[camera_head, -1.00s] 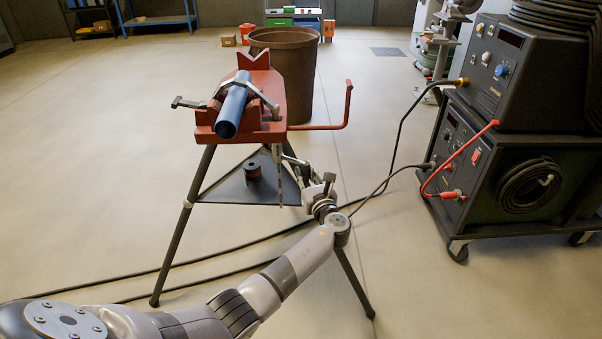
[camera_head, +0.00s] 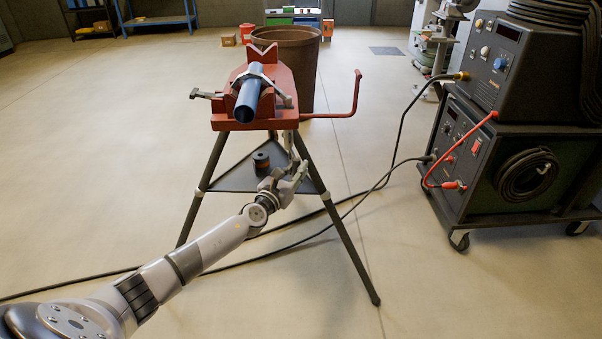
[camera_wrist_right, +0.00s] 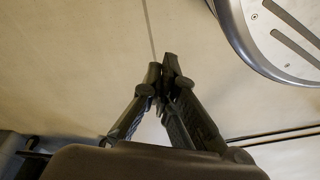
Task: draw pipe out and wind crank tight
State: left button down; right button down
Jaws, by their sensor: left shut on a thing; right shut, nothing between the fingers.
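The blue pipe (camera_head: 247,102) lies in the red vise (camera_head: 276,117) on top of the tripod stand, its open end toward me. A grey bar (camera_head: 276,87) crosses over it. A grey crank part (camera_head: 288,143) hangs below the vise's front edge. My left gripper (camera_head: 297,166) is under the vise, shut on that crank part as far as I can tell; its fingers blend with the grey metal. My right gripper (camera_wrist_right: 165,62) shows only in the right wrist view, shut and empty over bare floor.
A red L-shaped bar (camera_head: 353,100) sticks out right of the vise. A brown bin (camera_head: 303,65) stands behind. A dark spool (camera_head: 261,160) sits on the stand's shelf (camera_head: 232,180). Cables (camera_head: 330,228) cross the floor to the welding cart (camera_head: 530,120) at right. Floor at left is clear.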

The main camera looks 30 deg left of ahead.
pick_arm(q)
jog(key=shift+s+a+f+b, duration=0.1)
jog(key=shift+s+a+b, duration=0.1)
jog(key=shift+a+b, duration=0.15)
jog(key=shift+s+a, duration=0.2)
jog(key=shift+a, duration=0.05)
pick_arm(e)
jog(key=shift+w+r, duration=0.25)
jog(key=shift+r, duration=0.5)
jog(key=shift+w+r, duration=0.25)
jog(key=shift+r, duration=0.55)
jog(key=shift+w+r, duration=0.25)
jog(key=shift+r, duration=0.5)
pick_arm(q)
jog(key=shift+r, duration=0.2)
jog(key=c, duration=1.4)
grip_release()
jog(key=shift+a, duration=0.1)
jog(key=shift+c, duration=0.2)
pick_arm(e)
jog(key=shift+a, duration=0.1)
pick_arm(q)
jog(key=shift+s+f, duration=0.1)
jog(key=s, duration=1.2)
jog(key=shift+d, duration=0.25)
jog(key=shift+w, duration=0.1)
